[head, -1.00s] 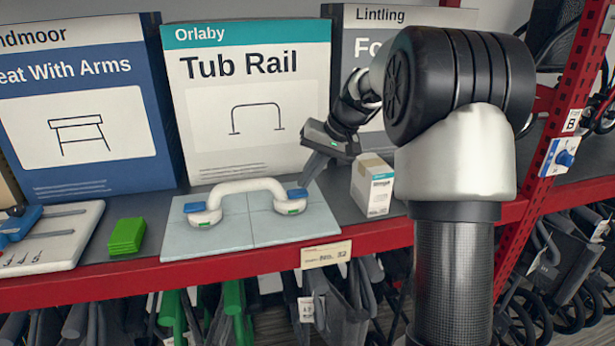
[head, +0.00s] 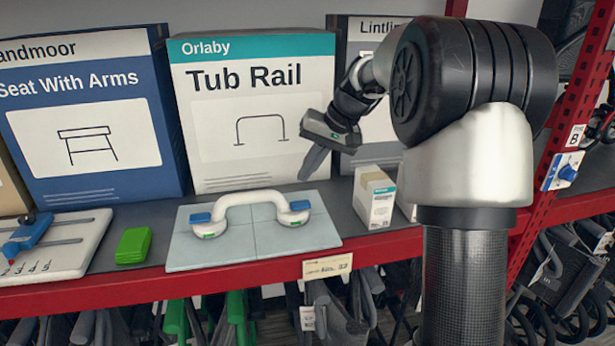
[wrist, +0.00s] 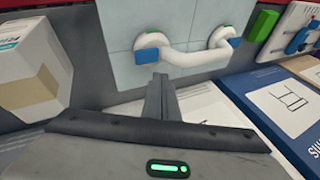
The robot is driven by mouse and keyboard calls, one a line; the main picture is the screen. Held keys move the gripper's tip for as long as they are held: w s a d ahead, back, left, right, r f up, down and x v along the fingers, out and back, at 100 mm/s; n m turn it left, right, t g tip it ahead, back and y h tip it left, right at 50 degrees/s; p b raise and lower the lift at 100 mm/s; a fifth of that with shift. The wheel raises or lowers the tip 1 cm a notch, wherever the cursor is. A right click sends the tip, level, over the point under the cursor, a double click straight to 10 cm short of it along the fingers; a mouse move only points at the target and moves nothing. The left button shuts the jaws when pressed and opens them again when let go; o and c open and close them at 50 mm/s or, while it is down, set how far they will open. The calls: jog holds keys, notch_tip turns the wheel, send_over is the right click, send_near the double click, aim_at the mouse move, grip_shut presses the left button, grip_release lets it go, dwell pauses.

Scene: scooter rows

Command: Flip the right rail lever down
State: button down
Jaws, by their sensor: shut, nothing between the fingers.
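The white tub rail (head: 252,199) stands on a pale tiled board (head: 255,247), with a round cup at each end. The right rail lever (head: 300,205) is a blue tab on the right cup; in the wrist view it is the left tab (wrist: 146,56). The left blue lever (head: 201,217) also shows in the wrist view (wrist: 235,43). Both levers look nearly flat, but I cannot tell their exact angle. My gripper (head: 303,178) is shut and empty, tilted, above and behind the right lever and apart from it. Its closed fingertips show in the wrist view (wrist: 161,78).
A small white carton (head: 375,198) stands right of the board. The Tub Rail box (head: 250,150) stands close behind the rail. A green block (head: 133,245) and a white board with a blue slider (head: 50,240) lie left. The red shelf edge (head: 200,278) runs along the front.

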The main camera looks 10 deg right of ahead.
jog(key=d+v, duration=0.1)
jog(key=v, duration=0.7)
jog(key=shift+d+f, duration=0.25)
jog(key=shift+s, duration=0.15)
jog(key=s+a+r+h+p, duration=0.1)
jog(key=s+a+r+p, duration=0.15)
jog(key=s, duration=0.55)
jog(key=s+a+r+h+p, duration=0.1)
jog(key=s+a+r+h, duration=0.15)
jog(key=s, duration=0.55)
jog(key=s+f+n+t+p, duration=0.1)
jog(key=s+f, duration=0.1)
jog(key=s, duration=0.5)
jog(key=s+a+f+p, duration=0.1)
jog(key=s+f, duration=0.1)
jog(key=s, duration=0.6)
jog(key=shift+a+f+n+t+h, duration=0.15)
jog(key=shift+f+n+t+h, duration=0.15)
jog(key=shift+n+t+h, duration=0.15)
jog(key=shift+w, duration=0.1)
